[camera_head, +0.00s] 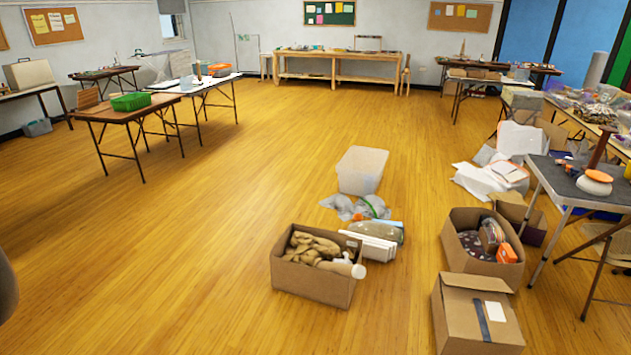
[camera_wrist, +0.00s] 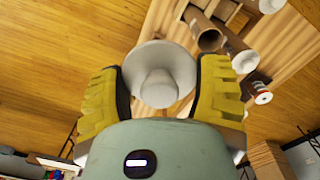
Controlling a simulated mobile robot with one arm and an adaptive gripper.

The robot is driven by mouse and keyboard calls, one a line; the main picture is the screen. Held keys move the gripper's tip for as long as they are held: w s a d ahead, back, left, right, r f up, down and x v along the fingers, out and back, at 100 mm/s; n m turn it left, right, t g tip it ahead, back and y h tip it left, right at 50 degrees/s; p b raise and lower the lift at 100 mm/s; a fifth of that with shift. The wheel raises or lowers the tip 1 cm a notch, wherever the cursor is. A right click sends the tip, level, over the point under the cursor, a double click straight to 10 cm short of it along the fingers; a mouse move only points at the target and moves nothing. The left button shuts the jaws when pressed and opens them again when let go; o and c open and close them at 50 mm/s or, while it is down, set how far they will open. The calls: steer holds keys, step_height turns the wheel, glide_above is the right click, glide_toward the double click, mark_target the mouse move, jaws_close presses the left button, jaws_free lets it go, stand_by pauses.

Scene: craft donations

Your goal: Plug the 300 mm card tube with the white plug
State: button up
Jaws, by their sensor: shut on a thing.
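My gripper (camera_wrist: 160,90) is shut on the white plug (camera_wrist: 160,72), with one yellow finger pad on each side of it. The plug shows a wide round rim and a narrower round part. Card tubes show beyond it on a wooden surface in the wrist view: one brown tube (camera_wrist: 209,40) with a dark open end, and another tube (camera_wrist: 245,62) to its right. I cannot tell which tube is the 300 mm one. The plug is apart from these tubes in the picture. The head view does not clearly show my gripper or the plug.
In the wrist view, a red-and-white spool (camera_wrist: 260,92) lies near the tubes. Folding tables (camera_head: 125,112) line the sides; the left middle floor is clear.

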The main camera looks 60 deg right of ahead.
steer(key=s+a+f+n+b, duration=0.1)
steer(key=s+f+n, duration=0.3)
steer(key=f, duration=0.5)
steer(key=s+a+f+n+b, duration=0.1)
steer(key=s+a+f+n, duration=0.3)
steer(key=s+f, duration=0.4)
steer(key=s+a+f+n+b, duration=0.1)
steer(key=s+a+f+n, duration=0.2)
steer(key=f, duration=0.8)
steer(key=s+n, duration=0.2)
steer(key=n, duration=0.1)
steer(key=shift+s, duration=0.4)
steer(key=shift+w+d, duration=0.15)
steer(key=shift+f, duration=0.6)
steer(key=o, duration=0.5)
